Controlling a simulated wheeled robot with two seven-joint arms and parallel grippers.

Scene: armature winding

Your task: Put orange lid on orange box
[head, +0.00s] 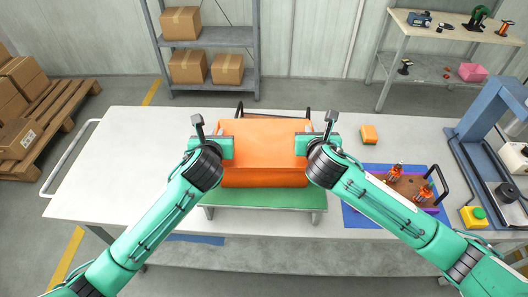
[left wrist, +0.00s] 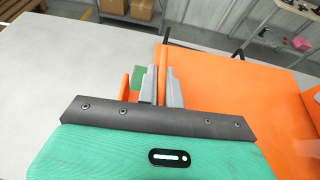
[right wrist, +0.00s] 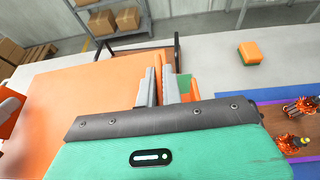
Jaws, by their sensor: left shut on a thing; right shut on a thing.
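The orange lid (head: 265,137) is a broad flat orange panel above the orange box (head: 265,178), whose front wall shows below it. The box stands on a green-topped platform (head: 262,194). My left gripper (head: 230,147) is shut on the lid's left edge; its fingers show in the left wrist view (left wrist: 161,88). My right gripper (head: 301,145) is shut on the lid's right edge; its fingers show in the right wrist view (right wrist: 162,86). The lid looks level and lined up with the box. Whether it rests fully on the rim I cannot tell.
A blue mat (head: 360,215) with a tray of orange-wound armatures (head: 395,172) lies at right. A small orange and green block (head: 369,134) sits behind it. A blue machine (head: 490,130) stands at far right. The table's left part (head: 125,160) is clear.

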